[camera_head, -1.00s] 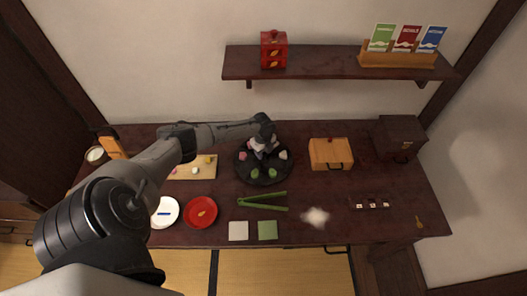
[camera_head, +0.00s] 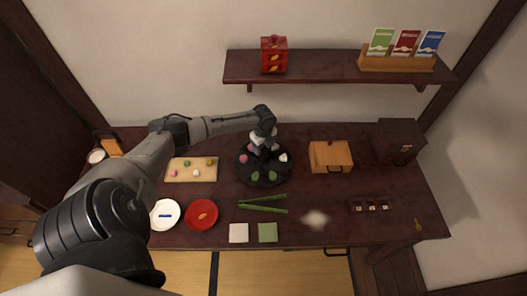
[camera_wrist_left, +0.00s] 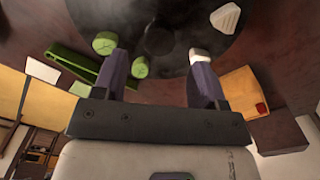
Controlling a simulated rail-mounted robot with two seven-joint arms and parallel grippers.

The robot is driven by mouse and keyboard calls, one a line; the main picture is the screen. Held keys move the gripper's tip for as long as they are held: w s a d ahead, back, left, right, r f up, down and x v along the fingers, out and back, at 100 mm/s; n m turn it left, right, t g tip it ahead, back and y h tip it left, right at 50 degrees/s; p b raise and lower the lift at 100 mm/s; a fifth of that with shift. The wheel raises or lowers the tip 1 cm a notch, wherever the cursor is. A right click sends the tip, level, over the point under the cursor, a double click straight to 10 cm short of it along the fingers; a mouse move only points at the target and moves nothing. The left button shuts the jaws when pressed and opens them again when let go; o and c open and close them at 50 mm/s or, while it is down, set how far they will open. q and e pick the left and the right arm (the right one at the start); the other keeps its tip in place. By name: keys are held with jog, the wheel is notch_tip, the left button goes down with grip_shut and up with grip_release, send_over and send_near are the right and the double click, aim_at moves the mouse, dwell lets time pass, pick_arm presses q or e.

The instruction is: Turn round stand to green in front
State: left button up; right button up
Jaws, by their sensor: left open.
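The round stand (camera_head: 263,184) is a dark disc near the middle of the table. Two green pieces (camera_head: 256,176) sit on its front part, with a pink piece (camera_head: 243,158) at left and a white piece (camera_head: 283,157) at right. My left gripper (camera_head: 262,147) is over the back part of the stand and hides some of it. The stand (camera_wrist_left: 165,75) and the green pieces (camera_wrist_left: 104,43) show there too; one green piece is beside a finger. My right gripper is out of view.
Green tongs (camera_head: 262,204) lie in front of the stand, with white and green squares nearer the edge. A light wooden box (camera_head: 330,156) is right of it. A board with sweets (camera_head: 190,175) and a red plate (camera_head: 201,222) are left. A shelf (camera_head: 335,68) is above.

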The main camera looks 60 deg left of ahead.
aim_at(264, 154)
pick_arm(q)
notch_tip(264, 154, up, 8)
jog(key=shift+r+p, duration=0.15)
jog(key=shift+p, duration=0.25)
dwell(0.5)
